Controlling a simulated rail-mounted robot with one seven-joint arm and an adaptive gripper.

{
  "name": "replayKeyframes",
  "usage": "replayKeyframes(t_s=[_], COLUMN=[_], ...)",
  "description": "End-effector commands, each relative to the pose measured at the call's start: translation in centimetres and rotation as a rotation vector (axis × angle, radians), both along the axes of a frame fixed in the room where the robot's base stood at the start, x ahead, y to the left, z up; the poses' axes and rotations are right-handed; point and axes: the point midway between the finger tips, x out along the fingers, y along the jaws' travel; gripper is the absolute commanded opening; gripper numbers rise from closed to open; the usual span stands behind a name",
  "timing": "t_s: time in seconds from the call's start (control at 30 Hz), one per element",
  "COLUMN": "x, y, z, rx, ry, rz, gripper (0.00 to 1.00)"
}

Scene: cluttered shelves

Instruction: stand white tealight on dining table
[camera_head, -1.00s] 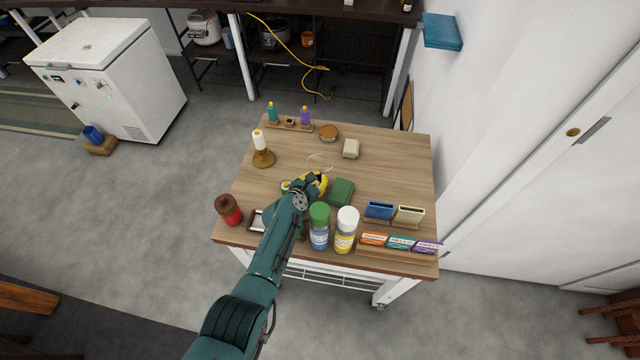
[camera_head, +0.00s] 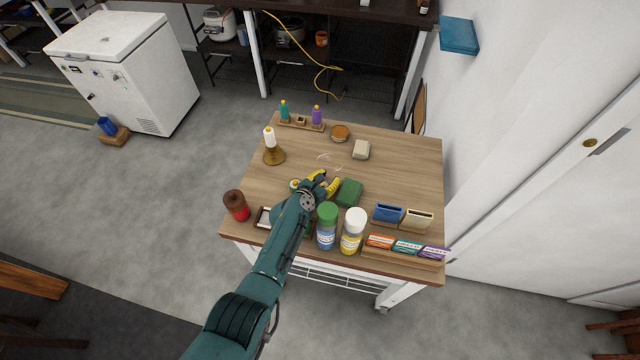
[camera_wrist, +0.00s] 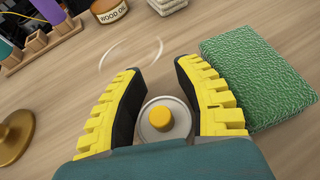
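The white tealight (camera_wrist: 153,134) is a low, pale round cup with a yellow centre. In the wrist view it lies between the two yellow-backed, dark-padded fingers of my gripper (camera_wrist: 160,92). The fingers are apart, and I cannot tell whether either touches it. In the head view my gripper (camera_head: 326,182) is low over the wood-topped table (camera_head: 400,160), left of a green sponge-like block (camera_head: 349,192). A small pale and yellow item just left of my gripper there seems to be the tealight. No label shows which table is the dining table.
A brass holder with a white candle (camera_head: 269,138) stands left of my gripper. A green-capped bottle (camera_head: 327,226) and a white-capped bottle (camera_head: 353,231) stand near the front edge. The table's back right is clear.

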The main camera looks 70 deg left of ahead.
Motion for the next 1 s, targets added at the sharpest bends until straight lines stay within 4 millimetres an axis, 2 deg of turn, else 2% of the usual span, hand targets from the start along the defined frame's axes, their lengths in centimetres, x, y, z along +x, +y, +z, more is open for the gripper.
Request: replayKeyframes(t_s=[0.13,0.5,0.6,0.7,1.0], x=[-2.1,-7.7,-8.4,-8.7,-8.7], y=[-1.5,-5.3,-5.8,-6.0,-6.0], z=[1.5,4.0,4.4,4.5,4.4], rx=[-0.004,-0.003,-0.002,-0.002,-0.002], ry=[0.004,0.002,0.001,0.001,0.001], rz=[0.0,0.002,0.0,0.0,0.0], gripper=[0.33,0.33,0.33,0.56,0.56])
